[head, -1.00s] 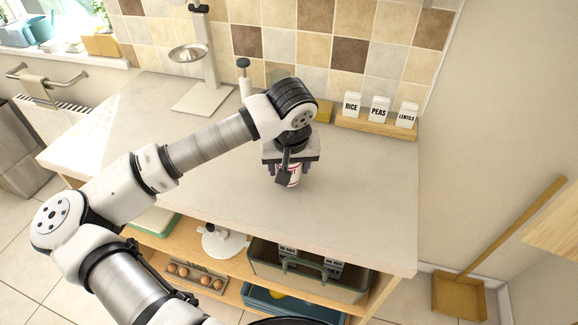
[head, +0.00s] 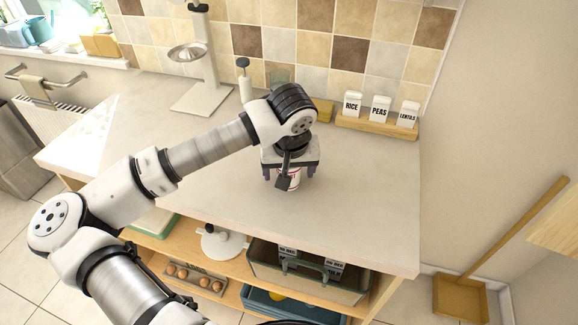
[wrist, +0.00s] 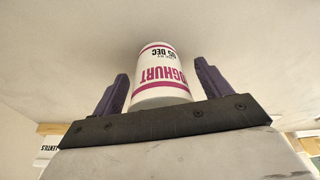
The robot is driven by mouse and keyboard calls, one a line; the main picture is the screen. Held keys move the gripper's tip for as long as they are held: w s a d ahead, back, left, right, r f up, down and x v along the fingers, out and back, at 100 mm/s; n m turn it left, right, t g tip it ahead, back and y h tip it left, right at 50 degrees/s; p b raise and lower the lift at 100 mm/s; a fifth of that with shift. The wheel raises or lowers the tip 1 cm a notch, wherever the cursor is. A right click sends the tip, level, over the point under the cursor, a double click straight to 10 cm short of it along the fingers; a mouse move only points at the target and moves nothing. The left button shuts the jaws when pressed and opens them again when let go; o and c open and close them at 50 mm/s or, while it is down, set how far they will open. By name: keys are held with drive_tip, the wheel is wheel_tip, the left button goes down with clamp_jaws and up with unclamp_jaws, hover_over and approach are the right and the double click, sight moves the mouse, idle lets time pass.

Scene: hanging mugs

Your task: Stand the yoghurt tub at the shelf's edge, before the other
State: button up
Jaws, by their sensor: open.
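The yoghurt tub (wrist: 160,75) is white with magenta bands and lettering, and the print reads upside down in the wrist view. In the head view the tub (head: 293,184) is on or just above the pale worktop, partly hidden by my gripper (head: 290,176). My gripper is open, with its two purple fingers on either side of the tub in the wrist view (wrist: 160,85). A gap shows between the tub and each finger. The shelf (head: 232,268) below the worktop holds a grey-green crate (head: 310,277) with white tubs (head: 333,266) inside, their labels too small to read surely.
Rice, peas and lentils boxes (head: 380,109) stand on a wooden rack (head: 375,127) at the back right. A scale-like stand (head: 203,97) is at the back left. An egg tray (head: 196,279) and a white stand (head: 221,243) are on the shelf. The worktop's right side is clear.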

drive_tip(key=shift+r+p, duration=0.2)
drive_tip(key=shift+p, duration=0.8)
drive_tip(key=shift+s+r+b, duration=0.15)
drive_tip(key=shift+r+b, duration=0.2)
drive_tip(key=shift+b, duration=0.4)
drive_tip(key=b+v, duration=0.3)
drive_tip(key=v, duration=0.9)
drive_tip(key=shift+s+r, duration=0.2)
drive_tip(key=shift+r, duration=0.1)
